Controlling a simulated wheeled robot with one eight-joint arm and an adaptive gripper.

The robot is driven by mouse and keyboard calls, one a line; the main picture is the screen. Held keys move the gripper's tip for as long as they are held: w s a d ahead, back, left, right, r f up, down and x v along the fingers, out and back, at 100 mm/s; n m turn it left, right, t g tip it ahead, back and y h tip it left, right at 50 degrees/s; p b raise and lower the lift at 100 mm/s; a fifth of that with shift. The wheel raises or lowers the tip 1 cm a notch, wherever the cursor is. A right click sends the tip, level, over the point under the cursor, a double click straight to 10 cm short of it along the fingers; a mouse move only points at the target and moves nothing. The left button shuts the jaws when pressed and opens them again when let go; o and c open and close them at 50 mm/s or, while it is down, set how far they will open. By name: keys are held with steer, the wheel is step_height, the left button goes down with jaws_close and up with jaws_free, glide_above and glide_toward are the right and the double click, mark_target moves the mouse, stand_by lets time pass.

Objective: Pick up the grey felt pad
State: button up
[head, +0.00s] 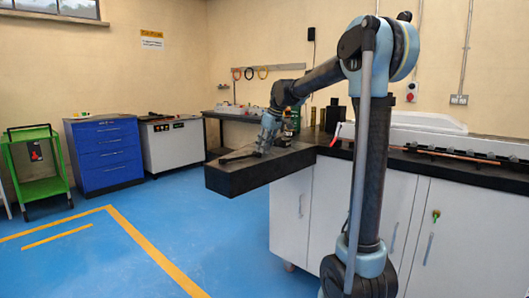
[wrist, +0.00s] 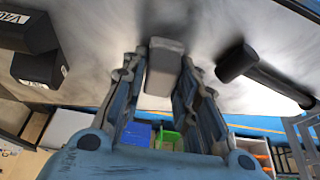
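The grey felt pad (wrist: 164,68) shows in the wrist view as a small grey block on the dark worktop. It lies between the tips of my gripper (wrist: 164,62), one finger on each side. The fingers are apart, with what look like narrow gaps beside the pad; contact is not clear. In the head view my gripper (head: 262,150) is low over the black worktop (head: 235,179), near its left end. The pad cannot be made out there.
A black rod-like handle (wrist: 262,74) lies close beside the pad in the wrist view. Black blocks (wrist: 38,68) stand on the other side. A blue drawer cabinet (head: 105,152) and green trolley (head: 38,170) stand across open blue floor.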

steer(key=shift+r, duration=0.1)
step_height(320, 180, up, 10)
steer(key=shift+f, duration=0.1)
stand_by(0.6)
